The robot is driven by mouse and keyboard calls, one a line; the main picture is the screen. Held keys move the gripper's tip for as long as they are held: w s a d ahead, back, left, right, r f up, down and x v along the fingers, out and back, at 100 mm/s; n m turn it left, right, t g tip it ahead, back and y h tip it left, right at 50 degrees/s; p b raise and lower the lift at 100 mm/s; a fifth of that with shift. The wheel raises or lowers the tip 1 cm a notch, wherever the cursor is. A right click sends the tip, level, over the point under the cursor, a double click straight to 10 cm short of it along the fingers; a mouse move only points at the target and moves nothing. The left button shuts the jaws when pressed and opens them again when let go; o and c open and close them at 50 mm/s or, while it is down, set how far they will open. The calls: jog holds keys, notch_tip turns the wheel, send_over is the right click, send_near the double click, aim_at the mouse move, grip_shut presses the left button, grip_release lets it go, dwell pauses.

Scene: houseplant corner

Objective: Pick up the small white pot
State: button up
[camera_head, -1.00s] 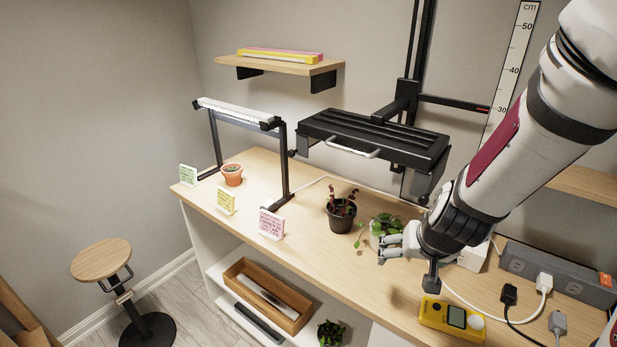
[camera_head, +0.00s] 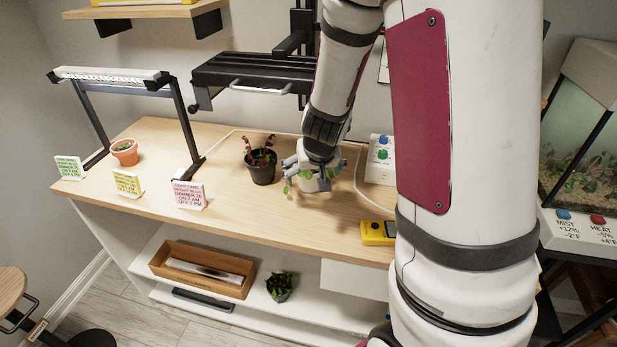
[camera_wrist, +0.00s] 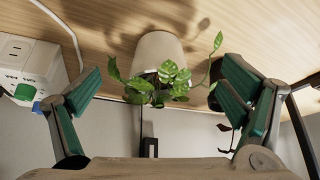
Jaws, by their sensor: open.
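The small white pot (camera_head: 309,184) holds a leafy green plant and stands upright on the wooden table (camera_head: 240,218). In the wrist view the white pot (camera_wrist: 158,50) is in the upper middle, with its leaves pointing toward my gripper. My gripper (camera_head: 312,172) is at the pot in the head view and hides part of it. In the wrist view my gripper (camera_wrist: 165,100) is open, its green-padded fingers spread wide to the left and right of the plant. I see a gap between each finger and the pot.
A black pot (camera_head: 262,170) with a reddish plant stands close to the left of the white pot. A yellow meter (camera_head: 377,232) lies to the right in front. A white control box (camera_head: 380,160) stands behind right. A black hood (camera_head: 255,75) hangs above the table's back.

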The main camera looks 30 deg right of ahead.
aim_at(310, 172)
jog(key=w, duration=0.1)
jog(key=w+d, duration=0.1)
jog(key=w, duration=0.2)
jog(key=shift+d+p, duration=0.3)
jog(key=b+x, duration=0.1)
jog(key=x, duration=0.1)
jog(key=shift+w+d+f, duration=0.1)
jog(key=shift+d+f, duration=0.05)
jog(key=shift+f, duration=0.1)
jog(key=shift+w+f, duration=0.15)
jog(key=shift+f, duration=0.1)
jog(key=c, duration=1.5)
jog(key=shift+r, duration=0.15)
jog(key=shift+c, duration=0.2)
